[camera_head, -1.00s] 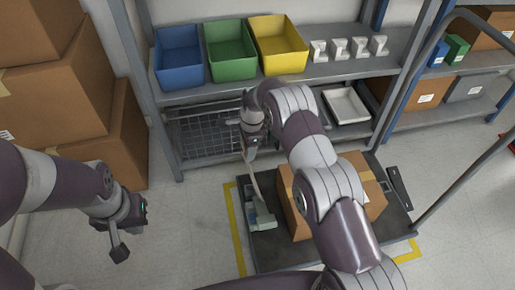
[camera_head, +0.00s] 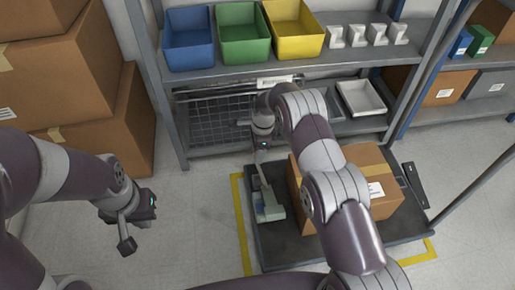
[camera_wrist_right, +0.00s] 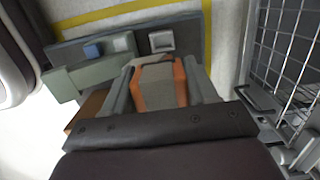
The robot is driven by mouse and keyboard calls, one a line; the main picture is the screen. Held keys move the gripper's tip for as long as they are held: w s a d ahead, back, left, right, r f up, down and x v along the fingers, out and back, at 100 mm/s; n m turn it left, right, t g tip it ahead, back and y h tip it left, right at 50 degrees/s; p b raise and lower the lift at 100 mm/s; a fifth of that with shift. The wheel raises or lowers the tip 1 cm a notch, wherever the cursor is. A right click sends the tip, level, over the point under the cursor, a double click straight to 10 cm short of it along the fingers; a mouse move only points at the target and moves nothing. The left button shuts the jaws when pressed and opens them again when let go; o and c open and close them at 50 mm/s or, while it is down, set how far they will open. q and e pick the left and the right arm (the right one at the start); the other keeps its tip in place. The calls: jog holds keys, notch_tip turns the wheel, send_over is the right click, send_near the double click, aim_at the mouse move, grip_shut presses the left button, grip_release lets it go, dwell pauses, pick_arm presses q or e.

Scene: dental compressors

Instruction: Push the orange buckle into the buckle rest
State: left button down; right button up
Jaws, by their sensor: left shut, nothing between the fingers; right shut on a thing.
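My right gripper (camera_head: 262,150) reaches down over the left part of the dark cart. In the right wrist view its fingers (camera_wrist_right: 160,82) are shut on the orange buckle (camera_wrist_right: 180,82), whose orange sides flank a beige middle piece. In the head view the arm and gripper hide the buckle. I cannot tell whether buckle and socket touch. My left gripper (camera_head: 127,236) is shut and empty, over the floor.
A taped cardboard box (camera_head: 375,165) stands on the cart (camera_head: 290,252), right of the pale fitting (camera_head: 270,207). A wire basket (camera_head: 215,125) is under the shelf with blue, green and yellow bins (camera_head: 290,40). Large cartons (camera_head: 100,130) stand at left. The floor around the left gripper is clear.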

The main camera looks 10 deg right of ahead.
notch_tip(320, 180, down, 12)
jog(key=b, duration=0.9)
jog(key=shift+f+b, duration=0.25)
jog(key=shift+b, duration=0.05)
jog(key=shift+f+b, duration=0.6)
jog(key=shift+f, duration=0.45)
jog(key=o, duration=1.2)
jog(key=r+p, duration=0.2)
jog(key=r, duration=0.2)
jog(key=d+r+p, duration=0.1)
jog(key=r+p, duration=0.1)
jog(key=r, duration=0.2)
jog(key=r+p, duration=0.3)
jog(key=shift+d+r, duration=0.2)
jog(key=shift+r, duration=0.2)
jog(key=shift+r+p, duration=0.3)
jog(key=shift+r, duration=0.15)
